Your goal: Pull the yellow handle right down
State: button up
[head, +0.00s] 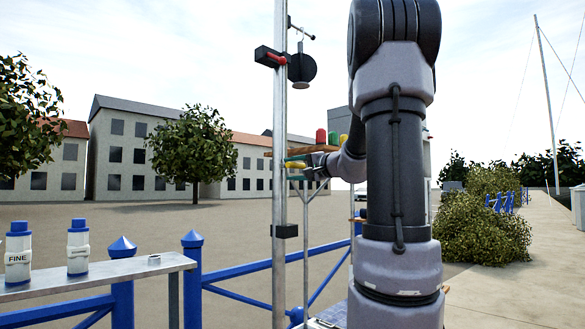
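The yellow handle (295,165) is a small bar that sticks out level beside the grey metal pole (280,200), about halfway up it. My arm reaches away from the camera. My gripper (312,160) is at its far end, at the right end of the yellow handle. It is small and dark here, and the arm covers part of it. Whether its fingers are around the handle or only beside it, and whether they are open or shut, I cannot tell.
Higher on the pole is a black box with a red lever (276,58) and a round black disc (302,68). A wooden shelf (283,153) with red, green and yellow items is behind my gripper. White bottles (78,250) stand on a ledge at left. Blue railings (240,268) run behind.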

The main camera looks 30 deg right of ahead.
jog(key=shift+s+r, duration=0.1)
jog(key=shift+r, duration=0.05)
jog(key=shift+s+d, duration=0.15)
jog(key=shift+s, duration=0.15)
jog(key=v, duration=1)
